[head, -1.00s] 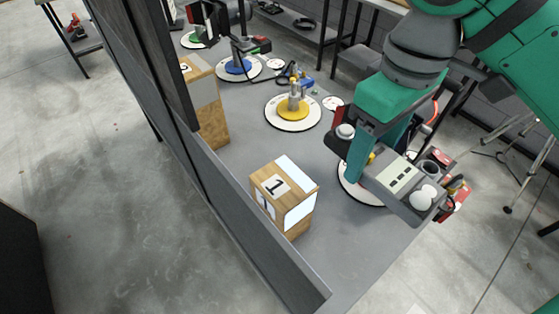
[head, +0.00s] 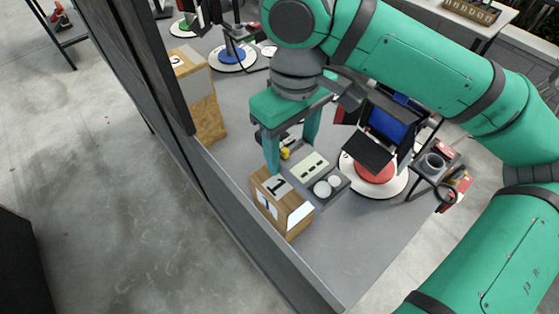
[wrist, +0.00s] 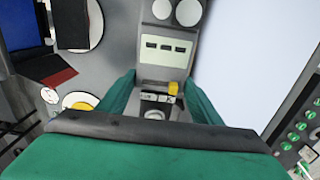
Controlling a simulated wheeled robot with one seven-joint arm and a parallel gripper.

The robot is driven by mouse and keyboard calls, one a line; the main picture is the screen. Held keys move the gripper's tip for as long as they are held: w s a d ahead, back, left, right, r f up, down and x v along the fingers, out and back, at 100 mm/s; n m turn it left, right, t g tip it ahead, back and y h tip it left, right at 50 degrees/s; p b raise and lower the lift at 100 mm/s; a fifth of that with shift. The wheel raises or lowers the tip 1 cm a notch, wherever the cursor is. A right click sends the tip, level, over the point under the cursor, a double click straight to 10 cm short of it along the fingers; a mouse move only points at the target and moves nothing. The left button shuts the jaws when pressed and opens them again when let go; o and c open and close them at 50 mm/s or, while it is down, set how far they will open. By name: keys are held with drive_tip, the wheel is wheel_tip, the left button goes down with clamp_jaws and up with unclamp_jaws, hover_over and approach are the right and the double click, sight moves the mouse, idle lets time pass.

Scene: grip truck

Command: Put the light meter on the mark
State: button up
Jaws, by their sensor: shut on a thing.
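The light meter appears to be the grey device (head: 314,165) with a pale panel, two white round domes and a yellow knob. My gripper (head: 290,152) is shut on its rear end; the wrist view shows the device (wrist: 165,50) between both fingers (wrist: 160,100). It is just right of the wooden block (head: 268,200) numbered 1; I cannot tell its height above the bench. Round white marks with coloured centres lie on the bench: a red one (head: 396,186) under a monitor, a blue one (head: 225,62), a green one (head: 180,30), and a yellow one (wrist: 84,98) in the wrist view. No mark is plainly singled out.
The dark monitor (head: 388,125) with an open flap stands right of the device. A holder with small tools (head: 440,170) is at the bench's right edge. A wall panel (head: 240,222) runs along the left edge. Grey bench surface (head: 345,230) is bare in front.

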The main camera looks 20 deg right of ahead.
drive_tip(key=shift+w+a+f, duration=0.25)
drive_tip(key=shift+a+f, duration=0.15)
drive_tip(key=shift+f, duration=0.1)
drive_tip(key=shift+w+a+f, duration=0.25)
drive_tip(key=shift+a+f, duration=0.1)
drive_tip(key=shift+f, duration=0.1)
drive_tip(key=shift+w+a+f, duration=0.15)
drive_tip(key=shift+f, duration=0.8)
drive_tip(key=shift+w+a+f, duration=0.1)
drive_tip(key=shift+f, duration=0.85)
drive_tip(key=shift+f, duration=0.15)
drive_tip(key=o, duration=1.3)
wheel_tip(320, 180, up, 12)
drive_tip(key=shift+r, duration=0.2)
